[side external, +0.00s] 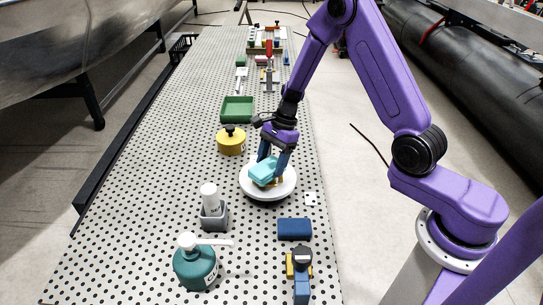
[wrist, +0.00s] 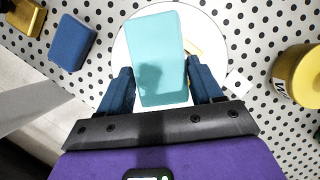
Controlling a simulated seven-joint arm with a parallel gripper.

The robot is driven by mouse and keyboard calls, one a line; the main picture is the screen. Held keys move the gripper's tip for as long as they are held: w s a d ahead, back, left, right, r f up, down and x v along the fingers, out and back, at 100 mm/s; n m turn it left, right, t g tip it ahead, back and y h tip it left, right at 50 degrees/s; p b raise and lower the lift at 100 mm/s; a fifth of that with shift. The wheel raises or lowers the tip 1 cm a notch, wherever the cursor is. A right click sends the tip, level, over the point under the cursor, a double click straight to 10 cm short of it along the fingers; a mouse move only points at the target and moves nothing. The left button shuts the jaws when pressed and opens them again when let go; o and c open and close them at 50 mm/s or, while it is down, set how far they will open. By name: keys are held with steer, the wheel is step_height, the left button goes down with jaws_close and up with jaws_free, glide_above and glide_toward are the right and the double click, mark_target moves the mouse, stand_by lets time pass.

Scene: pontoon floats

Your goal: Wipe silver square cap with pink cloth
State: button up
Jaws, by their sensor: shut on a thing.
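My gripper (side external: 272,167) is shut on a light-blue block (side external: 263,173), perhaps a sponge, over a round white plate (side external: 250,191). In the wrist view the gripper (wrist: 160,68) has one finger on each side of the block (wrist: 157,45), with the plate (wrist: 124,50) behind it. I cannot tell whether the block touches the plate. No pink cloth is clearly seen; a small pink-red item (side external: 262,60) lies far back. I cannot make out a silver square cap for certain; a grey square-based holder (side external: 214,218) with a white-topped bottle stands front left of the plate.
A yellow round pot (side external: 231,144) and a green tray (side external: 237,108) stand behind the plate. A dark blue block (side external: 294,229), a teal pump bottle (side external: 195,266) and a blue-yellow tool (side external: 301,275) stand in front. The perforated table (side external: 150,180) is clear on the left.

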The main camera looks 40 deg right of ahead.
steer(key=shift+s+a+r, duration=0.1)
steer(key=shift+s+a, duration=0.2)
steer(key=shift+d+r, duration=0.1)
steer(key=shift+r, duration=3.85)
